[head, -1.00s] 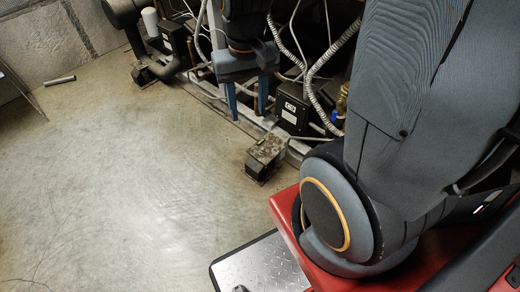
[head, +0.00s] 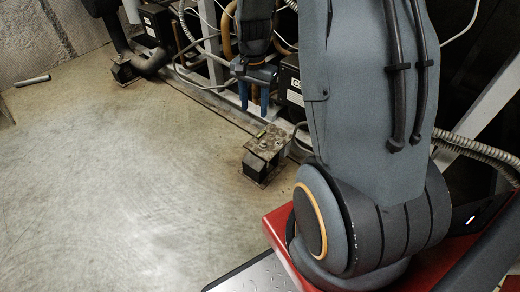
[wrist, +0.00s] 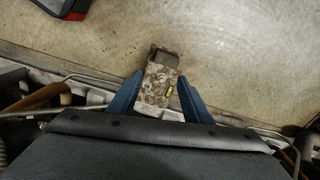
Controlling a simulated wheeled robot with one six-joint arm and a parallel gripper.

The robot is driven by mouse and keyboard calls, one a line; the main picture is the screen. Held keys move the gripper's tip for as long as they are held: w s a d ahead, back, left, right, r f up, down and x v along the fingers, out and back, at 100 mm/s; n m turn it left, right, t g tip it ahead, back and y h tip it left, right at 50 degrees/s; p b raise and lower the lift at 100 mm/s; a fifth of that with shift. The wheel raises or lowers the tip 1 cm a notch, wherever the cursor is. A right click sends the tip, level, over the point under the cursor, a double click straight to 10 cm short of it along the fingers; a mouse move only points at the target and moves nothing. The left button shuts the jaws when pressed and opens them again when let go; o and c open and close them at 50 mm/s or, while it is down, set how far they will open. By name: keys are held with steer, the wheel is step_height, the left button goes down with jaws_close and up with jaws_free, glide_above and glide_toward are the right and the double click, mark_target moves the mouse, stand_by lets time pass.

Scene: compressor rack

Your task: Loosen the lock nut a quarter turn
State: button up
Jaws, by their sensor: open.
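A rusty, worn machine foot (head: 268,143) stands on the floor at the rack's front edge. In the wrist view the foot (wrist: 160,80) shows between and beyond my two blue fingers. A small round fitting (wrist: 150,98) on its top may be the lock nut, but it is too small to be sure. A small yellow-green piece (wrist: 170,91) lies beside it. My gripper (head: 254,108) is open and empty, pointing down in front of the rack, behind the foot in the head view. The wrist view also shows the gripper (wrist: 158,78); I see no contact with the foot.
The rack's rail (head: 215,105) runs along the back, with pipes and a black box (head: 291,90) close to my gripper. Another foot (head: 124,73) stands farther left. A short grey tube (head: 32,80) lies on the floor. The floor in front is clear.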

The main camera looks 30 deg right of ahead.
mark_target(262, 142)
steer(key=w+d+f+m+b, duration=0.1)
steer(key=w+d+f+b, duration=0.1)
steer(key=f+b, duration=0.2)
steer(key=w+d+f+m+b, duration=0.2)
steer(key=w+d+f+b, duration=0.1)
steer(key=f, duration=0.7)
steer(key=w+d+f+m+b, duration=0.2)
steer(key=d+f+b, duration=0.1)
steer(key=f+b, duration=0.2)
steer(key=shift+w+f, duration=0.2)
steer(key=shift+f, duration=0.35)
steer(key=shift+w+f, duration=0.2)
steer(key=shift+f, duration=0.3)
step_height(262, 142, down, 8)
steer(key=b, duration=0.4)
steer(key=shift+r, duration=0.2)
steer(key=c, duration=1.1)
steer(key=shift+o, duration=0.2)
